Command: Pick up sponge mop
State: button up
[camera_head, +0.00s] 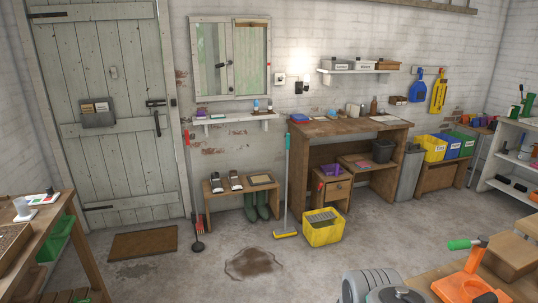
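The sponge mop (287,183) stands upright on the floor in the head view, a little right of the middle. It has a thin pale blue-green handle and a yellow head (286,235) resting on the concrete. Its handle rises close in front of the left end of the wooden workbench (350,126). A yellow bucket (323,233) with a grey insert stands just right of the mop head, and I cannot tell if they touch. My gripper is not in view.
A low bench (240,187) with green boots (256,206) under it stands left of the mop. A dark stain (254,264) marks open floor in front. A table (522,285) with an orange tool (470,285) fills the lower right; a wooden table (50,235) stands left.

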aim_at(290, 231)
jog(key=i, duration=4.1)
jog(key=u, duration=1.55)
